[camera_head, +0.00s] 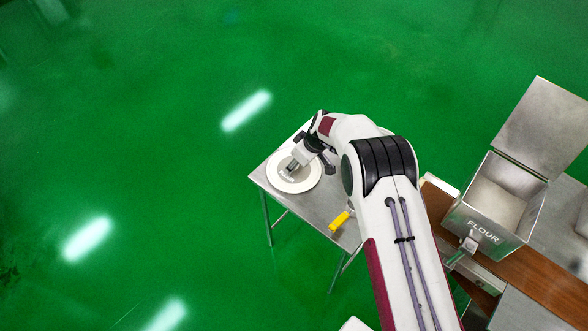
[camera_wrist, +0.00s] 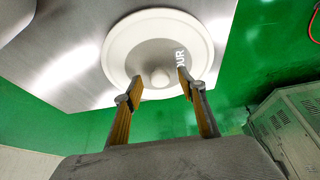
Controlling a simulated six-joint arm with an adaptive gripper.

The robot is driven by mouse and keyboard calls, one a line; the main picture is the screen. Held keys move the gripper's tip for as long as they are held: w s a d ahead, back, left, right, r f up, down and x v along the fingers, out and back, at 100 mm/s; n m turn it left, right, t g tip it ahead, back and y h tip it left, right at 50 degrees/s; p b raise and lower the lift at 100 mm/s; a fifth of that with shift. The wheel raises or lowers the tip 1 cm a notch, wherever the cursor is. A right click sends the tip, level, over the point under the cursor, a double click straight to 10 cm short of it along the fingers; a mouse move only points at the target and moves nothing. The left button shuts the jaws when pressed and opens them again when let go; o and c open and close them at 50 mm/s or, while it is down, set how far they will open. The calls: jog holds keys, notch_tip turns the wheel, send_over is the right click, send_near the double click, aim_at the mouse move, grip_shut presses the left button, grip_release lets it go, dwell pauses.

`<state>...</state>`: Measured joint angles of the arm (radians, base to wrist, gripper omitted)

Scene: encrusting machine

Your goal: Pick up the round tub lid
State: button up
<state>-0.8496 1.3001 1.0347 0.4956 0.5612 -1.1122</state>
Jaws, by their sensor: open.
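The round tub lid (camera_head: 309,182) is white with a grey middle and lies on the small steel table near its left corner. My gripper (camera_head: 291,169) is over the lid. The gripper covers part of the lid.
The steel table (camera_head: 318,208) also holds a small yellow object (camera_head: 340,221). A metal flour bin (camera_head: 489,213) with its cover raised stands at the right, beside a brown surface (camera_head: 550,282). Grey lockers (camera_wrist: 290,125) show in the wrist view. Green floor lies open to the left.

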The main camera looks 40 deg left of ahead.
jog(key=shift+a+f, duration=0.1)
jog(key=shift+f, duration=0.15)
jog(key=shift+c, duration=0.4)
grip_shut()
jog(key=shift+r, duration=0.15)
notch_tip(320, 180, up, 10)
dwell(0.8)
dwell(0.5)
